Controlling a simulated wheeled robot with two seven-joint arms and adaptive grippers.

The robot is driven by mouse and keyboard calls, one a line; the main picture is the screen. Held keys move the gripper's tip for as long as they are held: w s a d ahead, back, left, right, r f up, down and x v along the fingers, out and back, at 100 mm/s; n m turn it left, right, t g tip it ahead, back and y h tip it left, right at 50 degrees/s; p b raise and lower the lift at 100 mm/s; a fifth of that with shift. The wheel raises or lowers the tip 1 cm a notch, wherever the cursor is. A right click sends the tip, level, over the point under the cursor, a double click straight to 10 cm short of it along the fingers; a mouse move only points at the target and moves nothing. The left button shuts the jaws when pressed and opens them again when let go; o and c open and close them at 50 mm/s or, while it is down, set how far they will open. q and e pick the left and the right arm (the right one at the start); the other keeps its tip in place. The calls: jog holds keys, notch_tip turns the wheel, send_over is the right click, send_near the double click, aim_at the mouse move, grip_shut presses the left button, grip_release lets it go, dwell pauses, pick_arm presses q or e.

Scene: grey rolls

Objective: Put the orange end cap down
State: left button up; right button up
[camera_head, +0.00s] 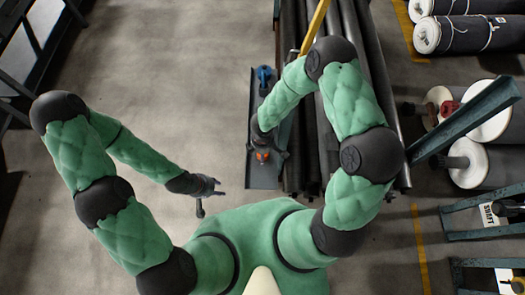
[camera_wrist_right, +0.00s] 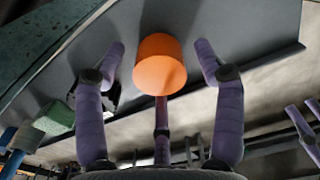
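The orange end cap (camera_wrist_right: 160,64) is a short cylinder, seen between the spread purple fingers of my right gripper (camera_wrist_right: 160,62) in the right wrist view. Gaps show between the cap and both side fingers; a third finger shows beneath it. In the head view, a bit of the orange cap (camera_head: 262,156) shows at my right gripper (camera_head: 266,152), over the narrow grey tray (camera_head: 262,178). I cannot tell whether the cap touches the tray. My left gripper (camera_head: 213,190) has its fingers apart and is empty, over the floor left of the tray.
A blue object (camera_head: 264,74) is at the tray's far end. Long dark rolls (camera_head: 308,140) lie right beside the tray. White-ended rolls (camera_head: 428,36) and a blue-green metal rack (camera_head: 466,120) stand at the right. The floor (camera_head: 170,80) left of the tray is clear.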

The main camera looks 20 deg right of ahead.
jog(key=shift+r, duration=0.1)
notch_tip(320, 180, up, 12)
jog(key=p, duration=0.3)
jog(key=s+f+m+y, duration=0.1)
jog(key=s+f+m, duration=0.2)
jog(key=m, duration=0.2)
jog(key=s+a+f+m+y, duration=0.1)
jog(key=s+f+m, duration=0.2)
jog(key=m, duration=0.2)
jog(key=s+a+f+m+y, duration=0.1)
jog(key=s+f+m+y, duration=0.1)
jog(key=m, duration=0.4)
jog(key=shift+s+f, duration=0.25)
jog(key=shift+s, duration=0.25)
jog(key=shift+s+f, duration=0.25)
jog(key=shift+s, duration=0.2)
jog(key=shift+s+d+f+m, duration=0.25)
jog(key=shift+d+m, duration=0.15)
jog(key=shift+m, duration=0.2)
